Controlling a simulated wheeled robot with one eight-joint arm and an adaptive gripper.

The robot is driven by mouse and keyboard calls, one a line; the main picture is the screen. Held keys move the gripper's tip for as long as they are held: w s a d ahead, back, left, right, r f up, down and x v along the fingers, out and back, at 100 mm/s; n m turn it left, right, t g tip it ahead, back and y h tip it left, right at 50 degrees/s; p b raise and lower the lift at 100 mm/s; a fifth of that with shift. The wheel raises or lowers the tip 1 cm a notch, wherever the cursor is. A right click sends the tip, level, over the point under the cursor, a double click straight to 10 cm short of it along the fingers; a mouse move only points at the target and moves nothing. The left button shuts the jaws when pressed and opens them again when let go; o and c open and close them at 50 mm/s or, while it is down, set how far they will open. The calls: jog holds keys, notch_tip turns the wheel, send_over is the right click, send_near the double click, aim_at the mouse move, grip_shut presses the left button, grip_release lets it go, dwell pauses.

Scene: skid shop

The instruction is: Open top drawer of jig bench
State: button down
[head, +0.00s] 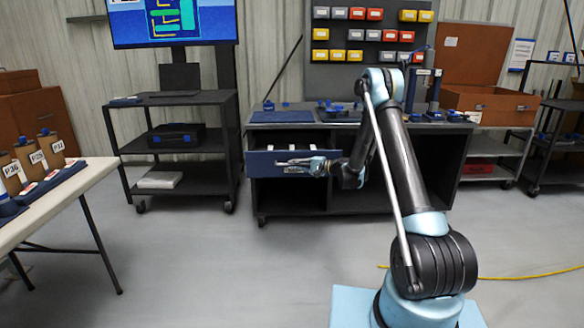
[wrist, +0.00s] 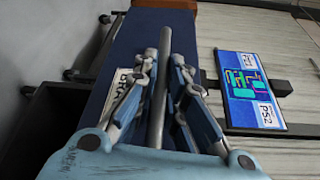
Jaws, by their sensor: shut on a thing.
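The jig bench (head: 350,132) stands against the back wall with a dark top. Its dark blue top drawer (head: 266,166) is pulled out; its inside and small white items show behind the front. My gripper (head: 305,164) is at the drawer front. In the wrist view my gripper (wrist: 165,62) is shut around the grey bar handle (wrist: 159,95), with a finger on each side. The blue drawer front (wrist: 180,25) carries a partly hidden label.
Grey floor (head: 240,260) is clear in front of the bench. A white table (head: 75,185) with labelled brown containers stands at left. A black cart (head: 170,140) under a screen is left of the bench. A yellow cable (head: 530,275) lies at right. A brown box (head: 490,105) sits on a shelf.

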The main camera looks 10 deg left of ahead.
jog(key=shift+w+d+f, duration=0.1)
jog(key=shift+d, duration=0.2)
jog(key=c, duration=1.7)
grip_release()
jog(key=shift+o, duration=0.2)
jog(key=s+d, duration=0.2)
jog(key=d, duration=0.9)
jog(key=shift+d+r, duration=0.35)
jog(key=shift+r, duration=0.05)
jog(key=shift+r, duration=0.1)
